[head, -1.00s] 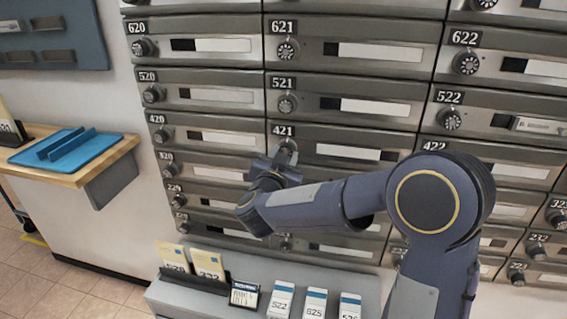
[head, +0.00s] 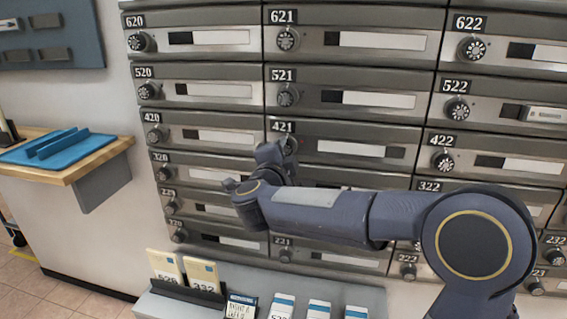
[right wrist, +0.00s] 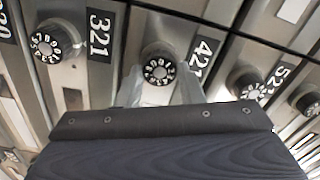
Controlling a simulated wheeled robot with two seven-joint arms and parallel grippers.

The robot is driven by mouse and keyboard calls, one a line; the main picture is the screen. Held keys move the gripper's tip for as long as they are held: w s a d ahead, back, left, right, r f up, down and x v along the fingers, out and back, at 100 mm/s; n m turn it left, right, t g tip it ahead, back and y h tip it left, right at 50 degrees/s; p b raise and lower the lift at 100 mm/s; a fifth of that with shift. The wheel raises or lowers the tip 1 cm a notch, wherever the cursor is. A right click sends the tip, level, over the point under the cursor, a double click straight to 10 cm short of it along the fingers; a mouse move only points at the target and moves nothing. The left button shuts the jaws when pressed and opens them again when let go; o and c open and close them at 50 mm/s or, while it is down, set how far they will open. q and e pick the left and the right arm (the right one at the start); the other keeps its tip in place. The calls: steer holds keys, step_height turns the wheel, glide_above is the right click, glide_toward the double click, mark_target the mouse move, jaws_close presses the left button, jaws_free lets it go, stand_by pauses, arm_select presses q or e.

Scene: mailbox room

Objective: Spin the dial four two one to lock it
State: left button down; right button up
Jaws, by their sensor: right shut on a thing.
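The 421 mailbox (head: 350,147) is in the middle column of the wall in the head view, with its number plate above and left of its name slot. Its dial (right wrist: 159,71) shows in the right wrist view between the fingers of my right gripper (right wrist: 160,84). In the head view my right gripper (head: 285,148) is at the 421 dial and hides part of it. The fingers are closed on the dial from both sides. My left gripper is out of view.
Dials of neighbouring mailboxes lie close by: 521 (head: 287,96) above and 321 (right wrist: 55,41) beside it in the wrist view. A low ledge with envelopes (head: 200,272) stands below. A wooden shelf with a blue tray (head: 58,147) is at left.

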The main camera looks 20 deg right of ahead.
steer(key=m+b, duration=0.2)
steer(key=m, duration=0.1)
steer(key=m+b, duration=0.1)
steer(key=shift+f+m, duration=0.25)
steer(key=shift+m, duration=0.05)
steer(key=m+b, duration=0.5)
steer(key=shift+r+m+b, duration=0.1)
steer(key=shift+m+b, duration=3.05)
steer(key=shift+m, duration=1.25)
steer(key=o, duration=1)
steer(key=shift+r, duration=0.1)
steer(key=p+v, duration=0.1)
steer(key=v, duration=0.6)
steer(key=shift+s+a, duration=0.3)
